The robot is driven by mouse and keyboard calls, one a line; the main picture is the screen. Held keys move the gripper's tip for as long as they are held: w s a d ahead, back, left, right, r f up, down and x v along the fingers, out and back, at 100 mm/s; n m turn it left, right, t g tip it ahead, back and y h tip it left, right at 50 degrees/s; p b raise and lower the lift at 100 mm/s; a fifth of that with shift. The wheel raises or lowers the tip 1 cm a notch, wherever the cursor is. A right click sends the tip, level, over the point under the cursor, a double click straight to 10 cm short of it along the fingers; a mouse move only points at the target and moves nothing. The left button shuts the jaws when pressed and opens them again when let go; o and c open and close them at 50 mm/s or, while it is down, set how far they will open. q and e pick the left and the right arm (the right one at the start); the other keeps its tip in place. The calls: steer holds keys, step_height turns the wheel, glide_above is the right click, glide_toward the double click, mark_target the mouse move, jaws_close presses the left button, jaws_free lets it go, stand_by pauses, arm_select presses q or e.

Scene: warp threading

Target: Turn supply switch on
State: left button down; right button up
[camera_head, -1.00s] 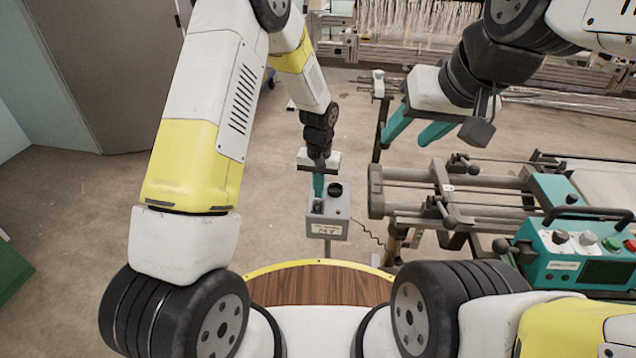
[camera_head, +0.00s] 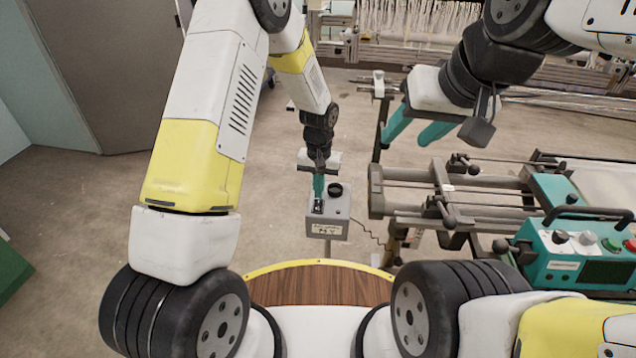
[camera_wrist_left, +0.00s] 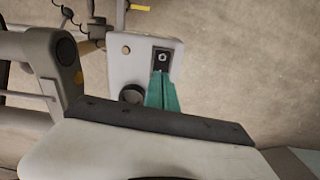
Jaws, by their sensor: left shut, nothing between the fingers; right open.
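The supply box (camera_head: 327,226) is a small grey box on a post, with a label on its front, a black knob (camera_head: 335,189) and a small dark switch (camera_head: 318,206) on top. The left wrist view shows the box (camera_wrist_left: 124,62), the knob (camera_wrist_left: 131,94) and the switch plate (camera_wrist_left: 162,60). My left gripper (camera_head: 318,194) is shut and empty, pointing down with its teal fingertips at the switch; I cannot tell whether they touch. In the wrist view its tips (camera_wrist_left: 161,74) cover the plate's lower edge. My right gripper (camera_head: 408,138) is open and empty, high above the frame.
A grey rail frame (camera_head: 410,208) stands right of the box. A teal control panel (camera_head: 580,262) with buttons and a handle is at the far right. A loom with white threads (camera_head: 415,18) is at the back. The floor left of the box is clear.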

arm_select(q)
steer(key=shift+f, duration=0.9)
stand_by(0.3)
steer(key=shift+r, duration=3.55)
